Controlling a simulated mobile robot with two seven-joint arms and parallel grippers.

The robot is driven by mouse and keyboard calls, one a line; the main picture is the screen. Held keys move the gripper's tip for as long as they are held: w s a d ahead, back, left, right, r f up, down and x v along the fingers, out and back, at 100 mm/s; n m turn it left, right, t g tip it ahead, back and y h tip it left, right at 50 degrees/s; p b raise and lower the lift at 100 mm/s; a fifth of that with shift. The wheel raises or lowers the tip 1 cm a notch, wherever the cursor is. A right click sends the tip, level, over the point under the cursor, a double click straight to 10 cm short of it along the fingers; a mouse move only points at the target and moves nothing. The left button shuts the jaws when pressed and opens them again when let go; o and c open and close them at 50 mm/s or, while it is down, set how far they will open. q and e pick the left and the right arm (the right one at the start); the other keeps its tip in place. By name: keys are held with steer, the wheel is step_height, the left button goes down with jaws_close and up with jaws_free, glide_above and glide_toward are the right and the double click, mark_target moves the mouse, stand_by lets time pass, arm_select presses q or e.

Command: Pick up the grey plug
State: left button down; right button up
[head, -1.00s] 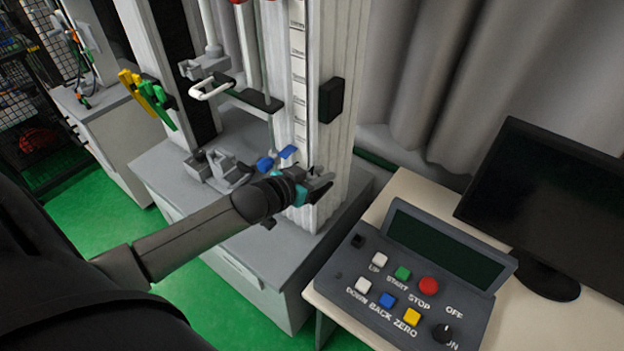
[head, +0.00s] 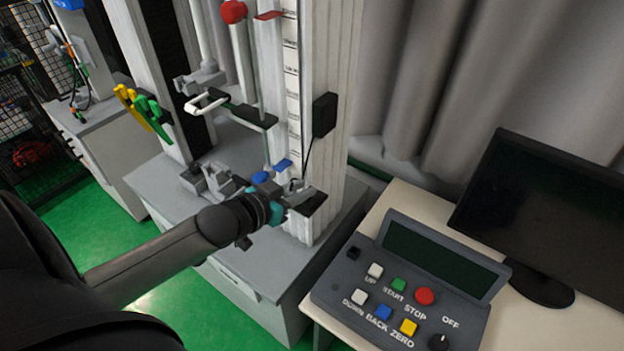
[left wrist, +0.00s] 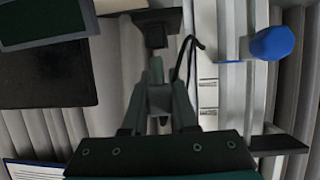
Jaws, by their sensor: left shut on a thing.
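The grey plug (left wrist: 160,98) sits between the fingers of my left gripper (left wrist: 157,85) in the left wrist view, largely covered by them. My left gripper (head: 300,198) is shut on it, in front of the white column. A thin black cable (head: 307,158) runs from the black box (head: 325,115) on the column down to the gripper. In the left wrist view the cable (left wrist: 190,50) curves beside the fingers. The plug is too small and covered to make out in the head view. My right gripper is not in view.
A blue-handled part (head: 284,165) is close to the gripper's left. The grey control box (head: 400,300) with buttons and the monitor (head: 550,215) stand on the desk at right. The drop tower's grey base (head: 260,250) lies below. Yellow (head: 140,105) and green clamps hang at left.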

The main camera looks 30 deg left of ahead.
arm_select(q)
steer(key=s+a, duration=0.2)
steer(key=s, duration=1.1)
steer(key=shift+n+y, duration=0.4)
steer(key=w+p, duration=0.1)
steer(key=w, duration=0.4)
steer(key=w+d+p, duration=0.1)
steer(key=w, duration=0.5)
steer(key=w+d+p, duration=0.1)
steer(key=w+p, duration=0.1)
steer(key=w, duration=0.3)
steer(key=shift+w+r, duration=0.2)
steer(key=shift+w, duration=0.15)
steer(key=shift+w+d+r, duration=0.1)
steer(key=shift+w+d, duration=0.15)
steer(key=shift+w, duration=0.35)
steer(key=shift+f+b, duration=0.85)
steer(key=shift+b, duration=0.15)
steer(key=shift+f+b, duration=0.65)
steer(key=shift+f, duration=0.4)
